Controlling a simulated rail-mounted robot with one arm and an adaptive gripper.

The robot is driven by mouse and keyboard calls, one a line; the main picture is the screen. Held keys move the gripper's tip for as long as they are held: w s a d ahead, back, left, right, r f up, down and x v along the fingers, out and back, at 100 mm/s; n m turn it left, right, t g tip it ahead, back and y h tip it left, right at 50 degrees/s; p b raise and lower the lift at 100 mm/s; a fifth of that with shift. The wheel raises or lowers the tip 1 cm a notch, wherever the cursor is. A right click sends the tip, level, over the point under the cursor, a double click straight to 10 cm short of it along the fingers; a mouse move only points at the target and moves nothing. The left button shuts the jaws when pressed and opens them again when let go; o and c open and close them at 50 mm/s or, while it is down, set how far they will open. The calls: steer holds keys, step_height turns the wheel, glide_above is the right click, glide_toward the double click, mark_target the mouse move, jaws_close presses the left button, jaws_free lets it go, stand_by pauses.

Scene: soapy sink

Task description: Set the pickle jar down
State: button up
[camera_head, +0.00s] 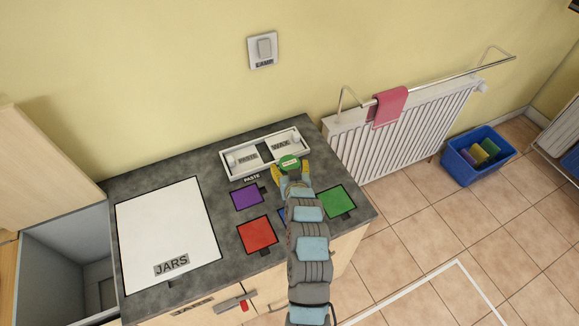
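The pickle jar (289,162) shows as a round green lid with light lettering, at the front edge of the white tray. Its body is mostly hidden by my gripper. My gripper (291,171) has its yellow fingers on both sides of the jar and appears shut on it. I cannot tell whether the jar touches a surface. A large white area marked JARS (168,228) lies bare on the left of the dark counter.
A white two-part tray (235,173) stands at the counter's back. Purple (246,197), red (257,235) and green (340,203) squares lie on the counter; my arm partly covers a blue one (282,215). A radiator (400,125) stands right of the counter.

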steer(key=shift+o, duration=0.8)
